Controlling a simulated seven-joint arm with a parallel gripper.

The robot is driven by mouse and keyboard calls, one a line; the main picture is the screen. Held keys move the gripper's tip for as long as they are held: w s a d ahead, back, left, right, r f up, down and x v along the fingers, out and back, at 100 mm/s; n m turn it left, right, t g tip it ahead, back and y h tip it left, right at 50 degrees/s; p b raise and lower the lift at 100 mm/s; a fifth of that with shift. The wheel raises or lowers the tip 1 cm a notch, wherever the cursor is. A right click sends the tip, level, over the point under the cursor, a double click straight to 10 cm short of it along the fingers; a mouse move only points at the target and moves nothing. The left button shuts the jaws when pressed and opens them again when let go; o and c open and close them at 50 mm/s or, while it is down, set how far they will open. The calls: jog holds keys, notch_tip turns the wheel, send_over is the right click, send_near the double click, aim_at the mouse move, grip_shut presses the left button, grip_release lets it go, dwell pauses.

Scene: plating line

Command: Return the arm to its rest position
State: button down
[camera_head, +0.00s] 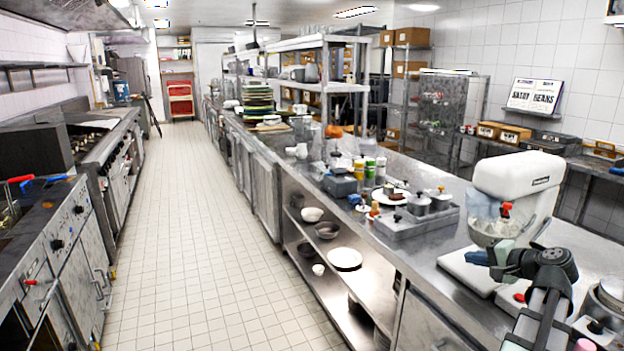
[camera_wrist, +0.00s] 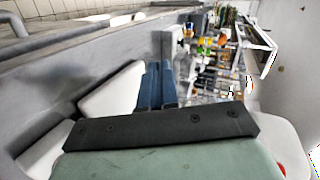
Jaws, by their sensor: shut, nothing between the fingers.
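My gripper (camera_head: 474,258) is at the right of the head view, in front of the white stand mixer (camera_head: 518,177) and close to its bowl (camera_head: 492,235). Its blue fingers are together and empty. My dark arm rises from the bottom right corner behind it. In the wrist view the shut fingers of my gripper (camera_wrist: 157,84) point away from the camera, past a black bar and green housing. White mixer parts (camera_wrist: 112,88) show to the left of the fingers there. I cannot tell whether the fingers touch the mixer.
A grey tray (camera_head: 418,226) with metal pots stands left of the mixer on the steel counter (camera_head: 440,252). Bottles, cups and a plate (camera_head: 388,196) lie farther back. A metal pot (camera_head: 606,293) is right of my arm. The tiled aisle (camera_head: 215,230) is clear.

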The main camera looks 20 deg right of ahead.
jog(key=w+a+f+n+g+y, duration=0.1)
jog(key=w+a+f+n+g, duration=0.2)
jog(key=w+a+f, duration=0.6)
jog(key=w+a+f+n+g+y, duration=0.25)
jog(key=w+a+f, duration=0.25)
jog(key=a+f, duration=0.75)
jog(key=s+a+f+n+g+h, duration=0.1)
jog(key=a+f+n+g+h, duration=0.2)
jog(key=a+f, duration=0.8)
jog(key=s+a+f+n+g+h, duration=0.15)
jog(key=a+f+n+g, duration=0.4)
jog(key=a, duration=1.05)
jog(key=s+a+f+n+g, duration=0.1)
jog(key=s+f+g, duration=0.2)
jog(key=s+f, duration=0.9)
jog(key=s+a+f+g, duration=0.2)
jog(key=s+f, duration=1)
jog(key=s, duration=0.8)
jog(key=shift+f+n+g, duration=0.4)
jog(key=shift+a, duration=0.1)
